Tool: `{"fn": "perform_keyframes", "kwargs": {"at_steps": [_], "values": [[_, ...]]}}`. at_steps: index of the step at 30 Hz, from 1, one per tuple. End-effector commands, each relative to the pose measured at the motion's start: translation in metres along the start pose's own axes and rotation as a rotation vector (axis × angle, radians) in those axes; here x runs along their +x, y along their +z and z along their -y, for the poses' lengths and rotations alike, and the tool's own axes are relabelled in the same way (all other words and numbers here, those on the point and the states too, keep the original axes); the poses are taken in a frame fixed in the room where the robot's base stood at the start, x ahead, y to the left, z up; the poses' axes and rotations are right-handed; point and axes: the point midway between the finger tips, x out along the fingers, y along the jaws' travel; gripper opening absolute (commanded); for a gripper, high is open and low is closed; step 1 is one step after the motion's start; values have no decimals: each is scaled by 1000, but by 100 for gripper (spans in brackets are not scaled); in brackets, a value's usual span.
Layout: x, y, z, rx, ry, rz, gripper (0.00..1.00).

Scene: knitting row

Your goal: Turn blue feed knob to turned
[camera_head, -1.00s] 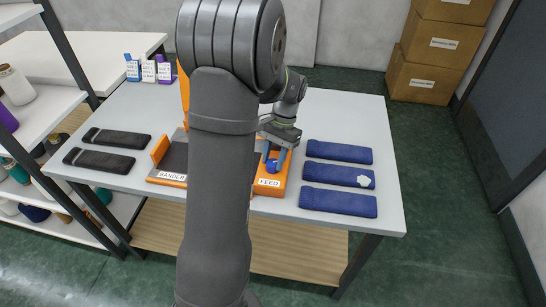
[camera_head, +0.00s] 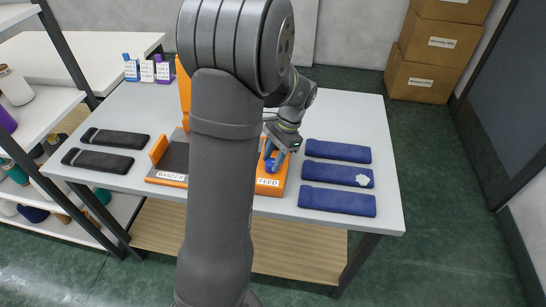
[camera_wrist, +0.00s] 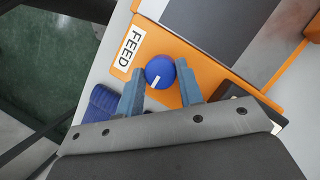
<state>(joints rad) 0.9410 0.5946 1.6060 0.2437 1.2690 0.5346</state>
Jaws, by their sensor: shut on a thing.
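The blue feed knob (camera_wrist: 160,72) is round with a white pointer line and sits on the orange bander (camera_wrist: 150,38) beside the FEED label (camera_wrist: 129,46). In the head view the knob (camera_head: 270,165) shows low between my fingers, partly covered by them. My gripper (camera_wrist: 160,82) has its two blue-grey fingers on either side of the knob, shut on it. The white line points down and to the left in the wrist view. My arm hides the middle of the bander in the head view.
Folded blue pieces (camera_head: 337,201) lie right of the bander, one with a white patch. Two dark folded pieces (camera_head: 98,160) lie at the left. Small labelled bottles (camera_head: 147,71) stand at the back left. The table's right edge (camera_head: 398,190) is clear.

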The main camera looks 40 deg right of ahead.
Motion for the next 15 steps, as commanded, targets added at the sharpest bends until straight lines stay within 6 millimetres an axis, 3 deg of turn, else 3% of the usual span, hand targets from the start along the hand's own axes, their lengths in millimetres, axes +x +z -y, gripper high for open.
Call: {"fn": "perform_keyframes", "kwargs": {"at_steps": [6, 7, 9, 10, 15], "values": [[0, 0, 0, 0, 0, 0, 11], [0, 0, 0, 0, 0, 0, 38], [0, 0, 0, 0, 0, 0, 51], [0, 0, 0, 0, 0, 0, 55], [0, 0, 0, -1, 0, 0, 55]]}}
